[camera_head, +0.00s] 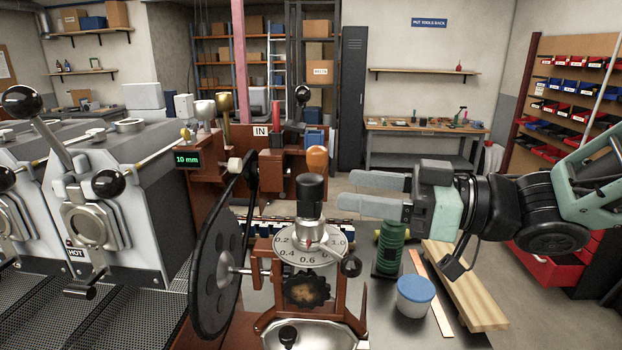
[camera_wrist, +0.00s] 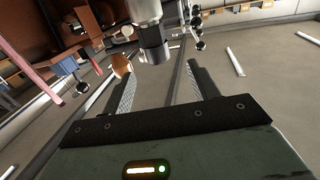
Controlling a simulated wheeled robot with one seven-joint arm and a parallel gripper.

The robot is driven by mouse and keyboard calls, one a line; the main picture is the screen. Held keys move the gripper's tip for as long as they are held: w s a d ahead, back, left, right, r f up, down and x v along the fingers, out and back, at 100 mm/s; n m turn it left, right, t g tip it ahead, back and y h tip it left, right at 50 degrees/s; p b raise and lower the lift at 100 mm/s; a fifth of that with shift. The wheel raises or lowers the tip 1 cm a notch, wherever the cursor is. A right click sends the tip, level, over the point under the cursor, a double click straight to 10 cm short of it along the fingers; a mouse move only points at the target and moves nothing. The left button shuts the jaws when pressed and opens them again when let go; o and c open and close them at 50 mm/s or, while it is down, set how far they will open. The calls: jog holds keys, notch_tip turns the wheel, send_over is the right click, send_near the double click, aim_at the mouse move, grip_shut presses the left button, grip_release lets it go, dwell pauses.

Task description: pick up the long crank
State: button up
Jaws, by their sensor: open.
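My gripper (camera_head: 345,192) is open and empty, its two fingers pointing left in the head view. The fingers also show in the wrist view (camera_wrist: 161,75), with nothing between them. The fingertips are to the right of a black upright knob (camera_head: 311,188) above a numbered dial (camera_head: 290,243). I cannot tell for sure which part is the long crank. A dark bar (camera_head: 250,160) with a pale knob (camera_head: 235,164) rises by the large black wheel (camera_head: 212,285). A wooden-topped handle (camera_head: 317,158) stands behind the dial.
A green ribbed cylinder (camera_head: 389,248), a blue-lidded tub (camera_head: 416,296) and a wooden board (camera_head: 463,285) lie at the right under my gripper. Roaster units (camera_head: 115,215) fill the left.

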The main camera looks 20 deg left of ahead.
aim_at(310, 176)
jog(key=a, duration=0.2)
jog(key=shift+a+p, duration=0.3)
jog(key=shift+p, duration=0.05)
jog(key=a+p, duration=0.2)
jog(key=a, duration=0.2)
jog(key=shift+w+a+r+p, duration=0.1)
jog(key=shift+w+p, duration=0.05)
jog(key=shift+p, duration=0.25)
jog(key=shift+a, duration=0.5)
jog(key=c, duration=1.3)
